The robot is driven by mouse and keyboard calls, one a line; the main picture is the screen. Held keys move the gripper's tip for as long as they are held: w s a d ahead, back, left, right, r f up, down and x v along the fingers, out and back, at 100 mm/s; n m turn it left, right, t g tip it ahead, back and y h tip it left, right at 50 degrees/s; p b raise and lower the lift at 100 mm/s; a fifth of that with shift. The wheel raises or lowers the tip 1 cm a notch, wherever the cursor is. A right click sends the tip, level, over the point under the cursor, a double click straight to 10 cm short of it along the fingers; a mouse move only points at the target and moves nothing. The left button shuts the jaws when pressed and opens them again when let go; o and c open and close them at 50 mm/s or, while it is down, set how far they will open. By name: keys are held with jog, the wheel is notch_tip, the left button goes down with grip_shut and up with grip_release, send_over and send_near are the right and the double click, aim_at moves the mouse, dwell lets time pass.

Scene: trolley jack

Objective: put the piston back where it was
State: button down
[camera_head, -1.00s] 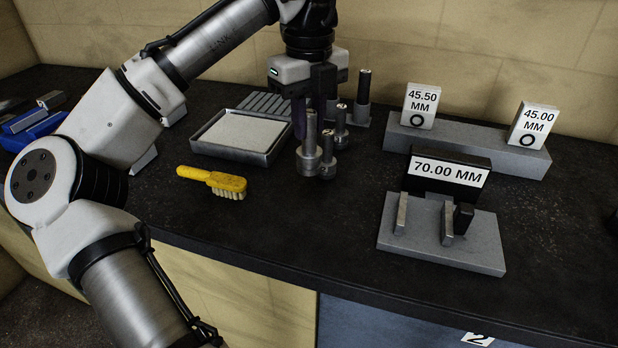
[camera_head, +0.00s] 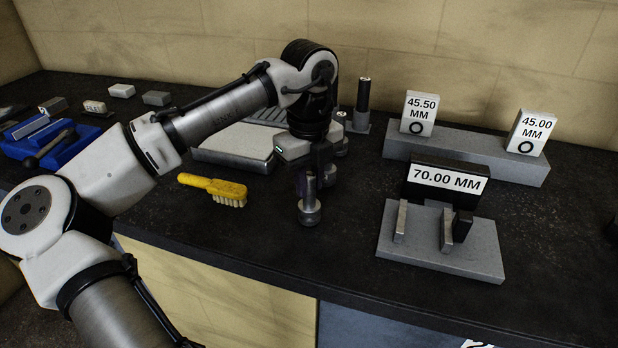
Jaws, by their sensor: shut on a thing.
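My gripper (camera_head: 312,172) is left of the middle of the bench, pointing down. It is shut on a grey metal piston (camera_head: 309,211), which hangs upright with its wide round end down, in front of the tray. The fingers hide much of its rod. I cannot tell whether its lower end touches the bench. Another short metal part (camera_head: 330,172) stands just behind the gripper, mostly hidden.
A yellow brush (camera_head: 215,187) lies left of the piston. A grey tray (camera_head: 235,158) is behind it. At right are a grey block (camera_head: 468,150) with 45.50 and 45.00 labels and a plate (camera_head: 440,255) with upright pieces and a 70.00 label. Bench between piston and plate is clear.

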jog(key=shift+f, duration=0.1)
jog(key=c, duration=1.3)
grip_release()
jog(key=shift+o, duration=0.2)
notch_tip(320, 180, up, 12)
jog(key=shift+b, duration=0.35)
